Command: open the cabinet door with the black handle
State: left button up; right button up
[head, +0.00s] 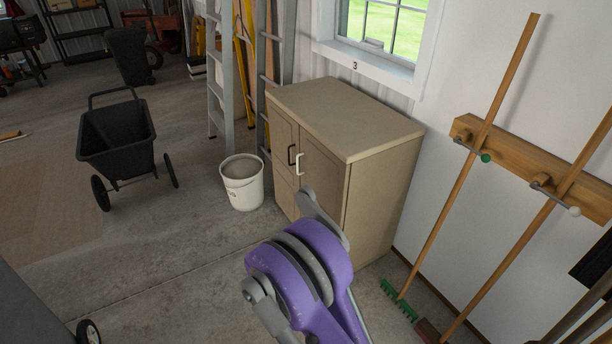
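A beige cabinet (345,115) stands against the wall below the window, with two doors at its front. The black handle (291,155) is on the left door (282,138), near its right edge. A white handle (300,164) is on the right door (322,172), close beside the black one. Both doors look shut. A purple and grey link of my arm is in front of the cabinet and hides the lower part of the right door. Neither of my grippers can be made out in the head view.
A white bucket (242,184) stands on the floor just left of the cabinet. Ladders (217,75) lean behind it. A black cart (117,135) stands farther left. Long-handled tools hang on a wooden wall rack (520,155) at right. The floor in front of the bucket is clear.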

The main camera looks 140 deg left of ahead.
aim_at(284, 132)
jog(key=u, duration=4.75)
jog(key=i+j, duration=0.25)
jog(key=i, duration=0.2)
jog(key=i+j, duration=0.2)
jog(key=i, duration=0.25)
jog(key=i+j, duration=0.25)
jog(key=i, duration=0.2)
jog(key=i+j, duration=0.2)
jog(key=i, duration=0.25)
jog(key=i+j, duration=0.25)
jog(key=i, duration=0.15)
jog(key=i+j+u, duration=0.1)
jog(key=i, duration=0.35)
jog(key=j, duration=0.1)
